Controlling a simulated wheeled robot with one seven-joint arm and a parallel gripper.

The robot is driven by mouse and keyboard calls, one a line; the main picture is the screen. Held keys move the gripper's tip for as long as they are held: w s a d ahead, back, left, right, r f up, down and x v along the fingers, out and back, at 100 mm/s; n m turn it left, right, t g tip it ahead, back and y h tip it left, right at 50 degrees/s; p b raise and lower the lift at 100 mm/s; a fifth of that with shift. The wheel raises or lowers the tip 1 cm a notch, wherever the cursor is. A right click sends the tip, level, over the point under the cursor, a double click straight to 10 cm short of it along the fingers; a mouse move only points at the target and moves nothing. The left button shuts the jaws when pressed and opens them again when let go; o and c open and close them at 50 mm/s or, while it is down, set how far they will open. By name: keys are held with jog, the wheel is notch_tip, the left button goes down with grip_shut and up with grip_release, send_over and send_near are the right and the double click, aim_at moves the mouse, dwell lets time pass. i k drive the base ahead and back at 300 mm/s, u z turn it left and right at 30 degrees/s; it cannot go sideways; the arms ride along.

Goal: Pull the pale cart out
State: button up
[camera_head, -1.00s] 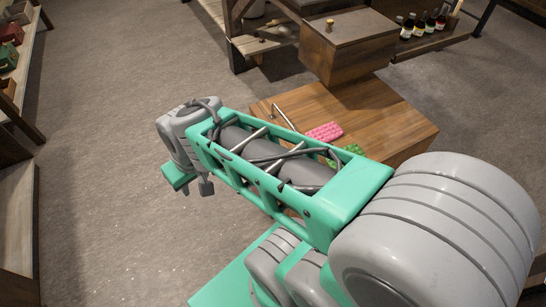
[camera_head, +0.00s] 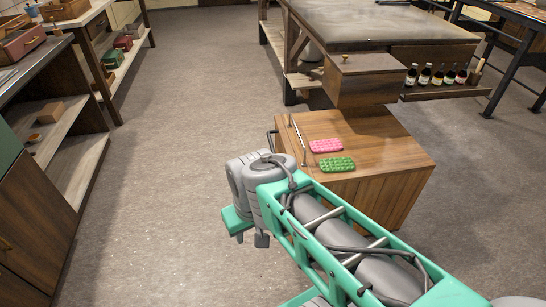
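The cart (camera_head: 385,150) is a light brown wooden box, standing partly under the edge of a workbench. A dark bar handle (camera_head: 273,140) sticks out at its left side. A pink studded pad (camera_head: 326,146) and a green studded pad (camera_head: 338,164) lie on its top, beside a thin metal rod. My gripper (camera_head: 248,236) points down at the end of my teal and grey arm, in front of the cart's near left corner and apart from the handle in the picture. Its fingertips are small and partly hidden by the wrist, so its opening is unclear. My arm hides the cart's lower near side.
The workbench (camera_head: 390,30) stands behind the cart, with a wooden drawer box (camera_head: 368,85) overhanging it. A shelf with several bottles (camera_head: 425,76) is at the right. Shelving (camera_head: 75,165) lines the left. The grey floor (camera_head: 185,110) between is clear.

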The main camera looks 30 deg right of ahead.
aim_at(391, 169)
jog(key=u, duration=0.6)
jog(key=i, duration=0.5)
jog(key=u, duration=0.45)
jog(key=i, duration=1.05)
jog(key=z, duration=0.75)
